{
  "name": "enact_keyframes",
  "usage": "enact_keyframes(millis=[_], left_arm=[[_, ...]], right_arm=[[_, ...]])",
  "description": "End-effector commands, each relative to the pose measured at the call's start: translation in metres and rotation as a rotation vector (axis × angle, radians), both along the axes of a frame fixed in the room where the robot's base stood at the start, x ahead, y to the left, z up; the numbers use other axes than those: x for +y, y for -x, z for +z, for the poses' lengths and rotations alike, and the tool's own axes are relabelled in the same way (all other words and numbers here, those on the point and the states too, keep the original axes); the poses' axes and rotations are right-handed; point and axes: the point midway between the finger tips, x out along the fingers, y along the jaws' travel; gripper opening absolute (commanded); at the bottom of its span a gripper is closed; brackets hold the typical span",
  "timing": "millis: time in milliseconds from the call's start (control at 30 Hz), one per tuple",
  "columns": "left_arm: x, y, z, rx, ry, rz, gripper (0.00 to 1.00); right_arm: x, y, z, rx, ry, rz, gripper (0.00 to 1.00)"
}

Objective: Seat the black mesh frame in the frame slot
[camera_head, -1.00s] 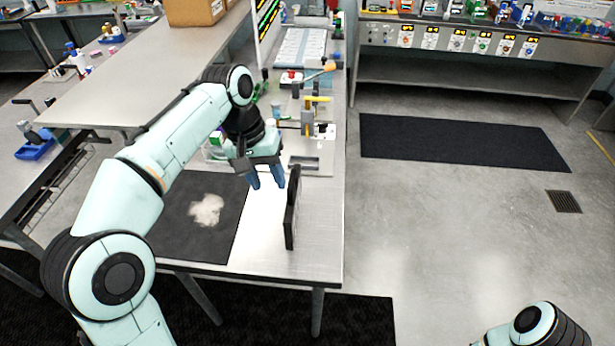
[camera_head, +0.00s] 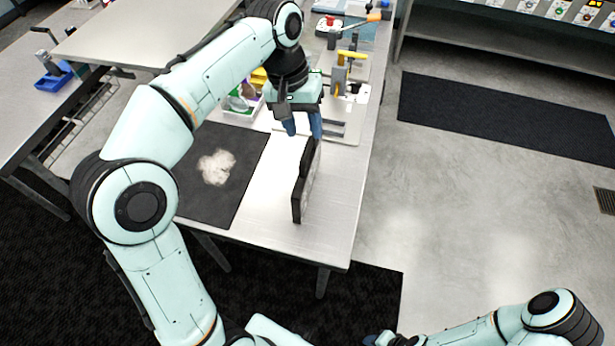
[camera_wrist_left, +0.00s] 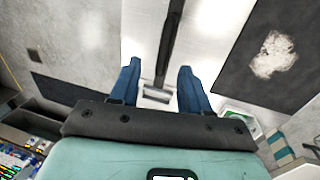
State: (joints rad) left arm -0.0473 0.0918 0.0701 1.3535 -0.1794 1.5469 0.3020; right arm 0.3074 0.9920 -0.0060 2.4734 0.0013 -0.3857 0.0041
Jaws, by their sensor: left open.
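The black mesh frame (camera_head: 298,195) stands upright on edge on the bright metal bench, near its right side. My left gripper (camera_head: 303,130) is open, its blue fingers pointing down at the frame's far upper end. In the left wrist view the frame (camera_wrist_left: 172,35) shows as a thin dark bar running between the two fingertips (camera_wrist_left: 158,70). I see no contact between fingers and frame. A light plate with a rectangular opening (camera_head: 345,128) lies just beyond the gripper; I cannot tell whether this is the frame slot.
A dark mat (camera_head: 190,195) with a pale fluffy patch (camera_head: 217,167) lies left of the frame. A yellow-handled clamp (camera_head: 340,72) and a bin of small items (camera_head: 243,100) stand farther back. The bench (camera_head: 325,225) is clear around the frame's near end.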

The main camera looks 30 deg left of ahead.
Motion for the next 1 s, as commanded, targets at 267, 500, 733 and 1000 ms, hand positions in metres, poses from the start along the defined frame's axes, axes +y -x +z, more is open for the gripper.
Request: enact_keyframes(millis=[267, 500, 733, 1000], left_arm=[[0.001, -0.007, -0.033, 0.002, 0.001, 0.002, 0.46], [-0.003, -0.009, -0.053, -0.001, 0.001, 0.001, 0.46], [-0.003, -0.009, -0.052, -0.003, 0.0, 0.002, 0.37], [-0.003, -0.009, -0.052, -0.003, 0.0, 0.002, 0.0]], right_arm=[[0.0, 0.005, -0.007, 0.005, 0.001, 0.001, 0.46], [0.0, 0.009, -0.012, 0.009, 0.0, 0.0, 0.46], [0.0, 0.008, -0.012, 0.009, 0.0, 0.0, 0.46], [0.0, 0.008, -0.012, 0.009, 0.0, 0.0, 0.46]])
